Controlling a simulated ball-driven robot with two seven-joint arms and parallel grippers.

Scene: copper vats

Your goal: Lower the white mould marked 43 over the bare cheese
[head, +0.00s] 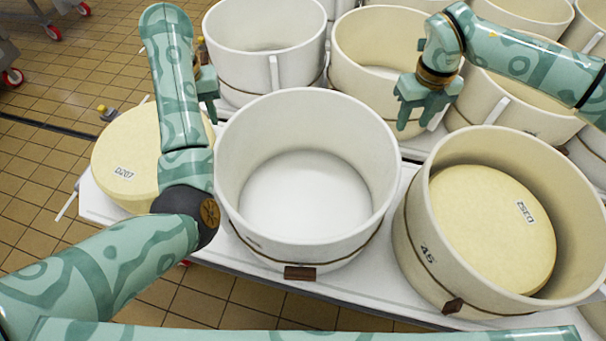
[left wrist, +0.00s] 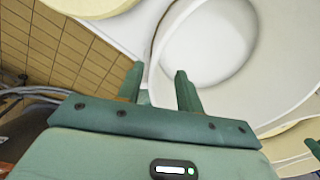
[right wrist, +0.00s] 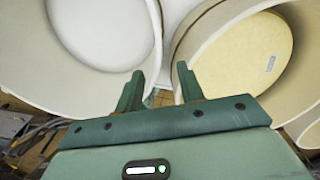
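The bare cheese (head: 125,165), a pale yellow wheel labelled D207, lies at the left of the white table, partly hidden behind my left arm. A white mould (head: 250,240) stands upright to its right, apart from it and empty inside; the small mark on its side is too edge-on to read. My left gripper (head: 209,112) is behind the cheese, near the white moulds. Its fingers are open in the left wrist view (left wrist: 158,85), with a pale rim showing between them. My right gripper (head: 418,115) is open and empty over the moulds behind; the right wrist view (right wrist: 158,88) shows its spread fingers.
A cream mould marked 45 (head: 420,270) holds a cheese (head: 490,230) at the right. Another white mould (head: 225,65) and a cream mould (head: 350,75) stand behind, with more moulds at the back right. Tiled floor (head: 50,200) lies open at the left.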

